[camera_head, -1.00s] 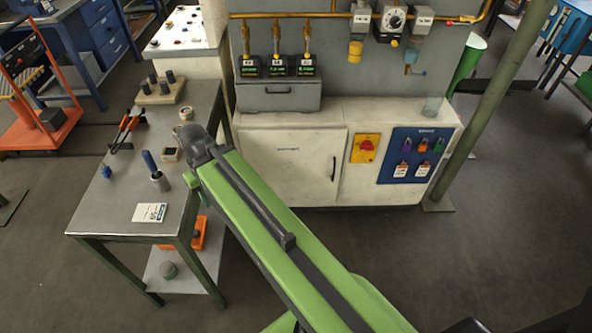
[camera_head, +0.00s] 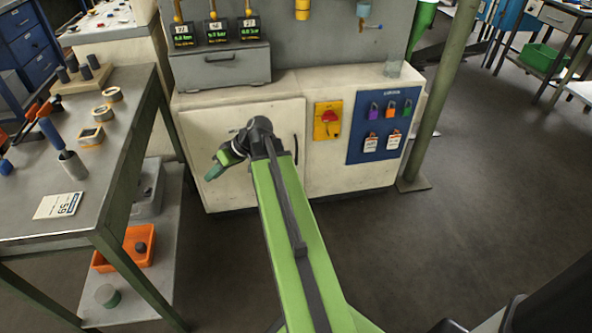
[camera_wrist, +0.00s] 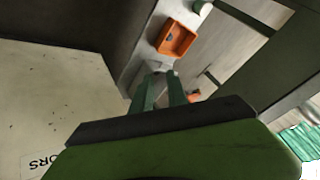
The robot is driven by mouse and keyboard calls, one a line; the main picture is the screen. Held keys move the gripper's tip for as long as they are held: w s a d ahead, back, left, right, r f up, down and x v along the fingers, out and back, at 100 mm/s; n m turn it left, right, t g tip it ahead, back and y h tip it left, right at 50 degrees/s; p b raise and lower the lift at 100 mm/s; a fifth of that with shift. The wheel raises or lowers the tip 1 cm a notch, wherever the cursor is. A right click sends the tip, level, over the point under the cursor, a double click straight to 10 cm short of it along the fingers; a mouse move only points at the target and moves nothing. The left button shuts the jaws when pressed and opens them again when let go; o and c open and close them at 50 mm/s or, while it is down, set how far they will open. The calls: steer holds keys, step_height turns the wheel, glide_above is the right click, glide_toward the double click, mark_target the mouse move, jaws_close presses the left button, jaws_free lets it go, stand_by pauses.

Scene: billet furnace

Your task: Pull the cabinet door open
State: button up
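The cabinet door (camera_head: 205,128) is a cream panel on the low cabinet under the grey back panel. It looks shut. My gripper (camera_head: 218,166) is in front of the door's left part, well left of the handle, and points left and down. In the wrist view, my gripper's two green fingers (camera_wrist: 160,80) stand apart with nothing visible between them. A cream surface with a partial label, apparently the door, fills the left of that view. The handle is not visible there.
A steel table (camera_head: 115,105) with tools stands at the left, close to the cabinet. An orange bin (camera_head: 128,240) sits on its lower shelf and shows in the wrist view (camera_wrist: 176,38). A green post (camera_head: 440,95) stands right of the cabinet. Floor is clear in front at right.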

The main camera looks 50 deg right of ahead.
steer(key=d+f+t+b, duration=0.3)
steer(key=d+f+b, duration=0.45)
steer(key=d, duration=0.25)
steer(key=m+t+h+b, duration=0.2)
steer(key=t+h+b, duration=0.6)
steer(key=b, duration=1.2)
glide_toward(297, 147)
steer(key=shift+n+t+y, duration=0.3)
steer(key=shift+y, duration=0.3)
steer(key=w, duration=0.3)
steer(key=w+d, duration=0.1)
steer(key=w, duration=0.6)
steer(key=shift+w+d+f, duration=0.2)
steer(key=shift+d+f, duration=0.1)
jaws_close()
steer(key=shift+a, duration=0.1)
